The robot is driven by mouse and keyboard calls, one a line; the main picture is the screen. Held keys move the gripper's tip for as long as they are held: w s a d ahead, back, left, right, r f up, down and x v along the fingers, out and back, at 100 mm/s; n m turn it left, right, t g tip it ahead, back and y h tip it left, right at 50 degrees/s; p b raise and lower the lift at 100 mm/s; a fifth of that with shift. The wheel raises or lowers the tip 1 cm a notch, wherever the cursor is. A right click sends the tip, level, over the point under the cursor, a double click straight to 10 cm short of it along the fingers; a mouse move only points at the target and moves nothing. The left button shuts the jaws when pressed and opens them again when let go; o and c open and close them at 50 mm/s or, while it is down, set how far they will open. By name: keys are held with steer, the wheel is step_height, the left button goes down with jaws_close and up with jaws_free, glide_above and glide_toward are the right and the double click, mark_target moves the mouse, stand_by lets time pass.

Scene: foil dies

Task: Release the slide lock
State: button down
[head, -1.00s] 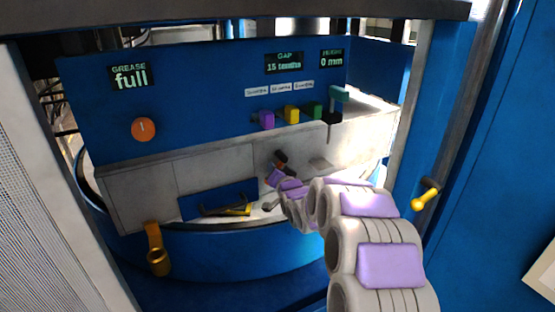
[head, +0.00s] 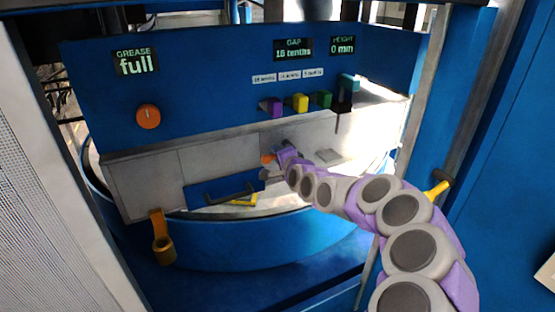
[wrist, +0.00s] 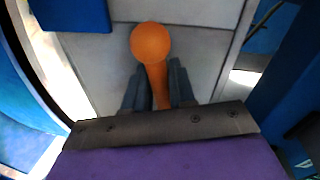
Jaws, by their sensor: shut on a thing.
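An orange lever with a round ball knob (wrist: 151,43) stands out between the two grey fingers of my gripper (wrist: 158,88) in the wrist view. The fingers are shut on its shaft, and the knob sticks out beyond them. In the head view the orange knob (head: 268,158) shows small beside my gripper (head: 277,163), in front of the grey ledge wall. Whether this lever is the slide lock cannot be told. My arm partly hides the area around it.
A blue plate (head: 205,195) with a dark and yellow handle lies left of my gripper. Purple, yellow and green blocks (head: 300,103) stand on the ledge above. An orange dial (head: 148,117) is on the blue panel. A yellow handle (head: 437,189) is at the right.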

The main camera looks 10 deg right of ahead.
stand_by(0.3)
steer(key=c, duration=1.3)
jaws_free()
steer(key=shift+d, duration=0.1)
steer(key=shift+o, duration=1)
steer(key=shift+d, duration=0.2)
steer(key=v, duration=1.7)
steer(key=shift+s, duration=0.1)
